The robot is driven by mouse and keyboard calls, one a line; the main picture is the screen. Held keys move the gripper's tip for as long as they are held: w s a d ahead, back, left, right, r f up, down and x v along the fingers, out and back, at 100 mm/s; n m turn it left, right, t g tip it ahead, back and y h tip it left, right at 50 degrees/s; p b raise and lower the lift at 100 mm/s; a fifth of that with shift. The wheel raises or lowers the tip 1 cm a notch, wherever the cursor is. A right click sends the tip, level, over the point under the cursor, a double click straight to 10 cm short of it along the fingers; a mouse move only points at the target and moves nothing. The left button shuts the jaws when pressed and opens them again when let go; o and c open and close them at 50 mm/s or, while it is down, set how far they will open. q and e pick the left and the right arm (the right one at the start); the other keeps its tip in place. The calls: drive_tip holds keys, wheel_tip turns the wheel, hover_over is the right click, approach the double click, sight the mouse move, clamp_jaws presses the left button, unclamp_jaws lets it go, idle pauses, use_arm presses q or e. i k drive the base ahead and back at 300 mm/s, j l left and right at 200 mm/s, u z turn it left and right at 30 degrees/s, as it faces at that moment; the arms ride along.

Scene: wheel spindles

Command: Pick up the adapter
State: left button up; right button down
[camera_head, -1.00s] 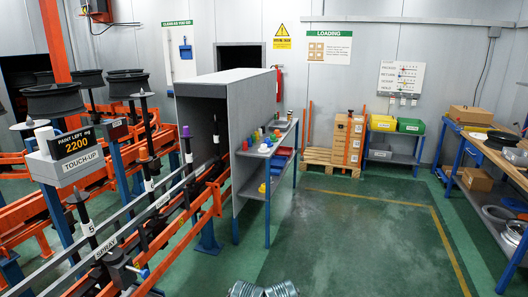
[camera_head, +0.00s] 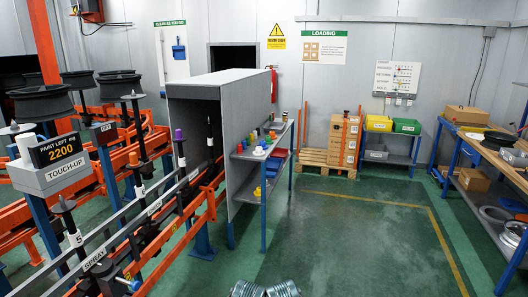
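Several small coloured pieces, which may be adapters, stand on the top shelf (camera_head: 253,153) of the side rack: a blue piece (camera_head: 243,144), a yellow piece (camera_head: 258,150) and others. A purple cap (camera_head: 178,134) tops a dark spindle in front of the grey booth. An orange cap (camera_head: 133,158) is on another spindle to its left. A blue piece (camera_head: 133,285) shows low on the nearest spindle. I cannot tell which piece is the adapter. Neither gripper shows; only grey, ribbed metal parts, seemingly mine, show at the bottom edge.
The orange conveyor with upright spindles and dark wheels (camera_head: 43,103) fills the left. The grey booth (camera_head: 215,75) stands mid-left. Boxes on a pallet (camera_head: 312,158) are at the back. A workbench (camera_head: 490,150) is at right. The green floor (camera_head: 350,240) in the middle is clear.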

sight(259, 152)
drive_tip(key=i+j+z, duration=0.3)
drive_tip(key=i, duration=0.75)
drive_tip(key=i+j+z, duration=0.35)
drive_tip(key=i+j, duration=0.3)
drive_tip(key=i, duration=0.35)
drive_tip(key=i+j+z, duration=0.3)
drive_tip(key=i+j, duration=0.55)
drive_tip(key=i, duration=0.05)
